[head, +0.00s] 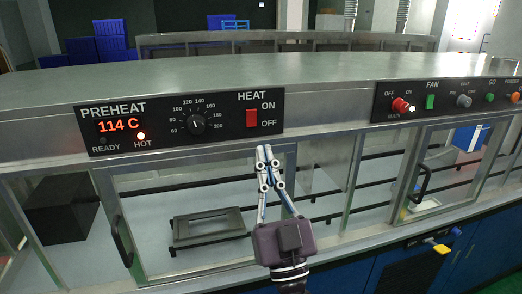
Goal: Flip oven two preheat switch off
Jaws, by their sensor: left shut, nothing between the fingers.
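The preheat panel (180,124) is a black strip on the metal front edge at the left. Its display (118,125) reads 114 C in orange, and the red HOT light (141,135) is lit. The red HEAT rocker switch (251,118) sits at the panel's right end, with ON above OFF beside it. I cannot tell which way it is tipped. My left gripper (264,151) points up just below the switch and slightly right of it, with its fingertips together and empty. The tips appear clear of the switch. My right gripper is not in view.
A black dial (196,124) is left of the switch. A second panel (440,99) with a red FAN knob (402,106) is at the right. Glass doors with dark handles (122,241) stand below. A dark frame (209,225) lies behind the glass.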

